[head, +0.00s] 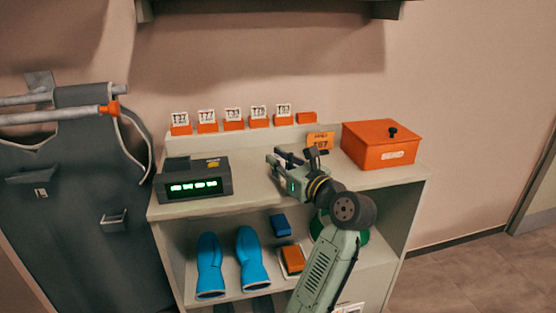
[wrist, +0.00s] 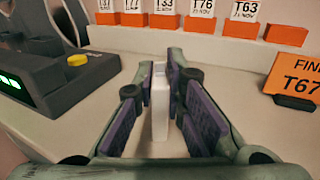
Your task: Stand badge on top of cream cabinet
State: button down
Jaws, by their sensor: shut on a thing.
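My gripper (head: 280,158) is above the top of the cream cabinet (head: 240,195). In the wrist view its purple-padded fingers (wrist: 160,80) are shut on a thin white upright piece (wrist: 160,105), which looks like the badge seen edge-on. Its face is not visible, and I cannot tell whether its lower edge touches the cabinet top. Behind it, several white cards stand in orange holders (head: 232,125) on a raised back ledge; the rightmost holder (head: 306,117) has no card. An orange sign (head: 320,141) reading "FIND T67" stands to the right of my gripper.
A dark display box with green digits (head: 195,182) stands on the left of the top. An orange lidded box (head: 385,145) stands at the right. Blue gloves (head: 210,265) and small blocks lie on the shelf below. Grey aprons (head: 70,200) hang at left.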

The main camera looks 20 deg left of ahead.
jog(key=shift+f, duration=0.2)
jog(key=c, duration=1.7)
grip_release()
jog(key=shift+o, duration=0.2)
jog(key=shift+r, duration=0.3)
jog(key=b+v, duration=0.2)
jog(key=v, duration=1)
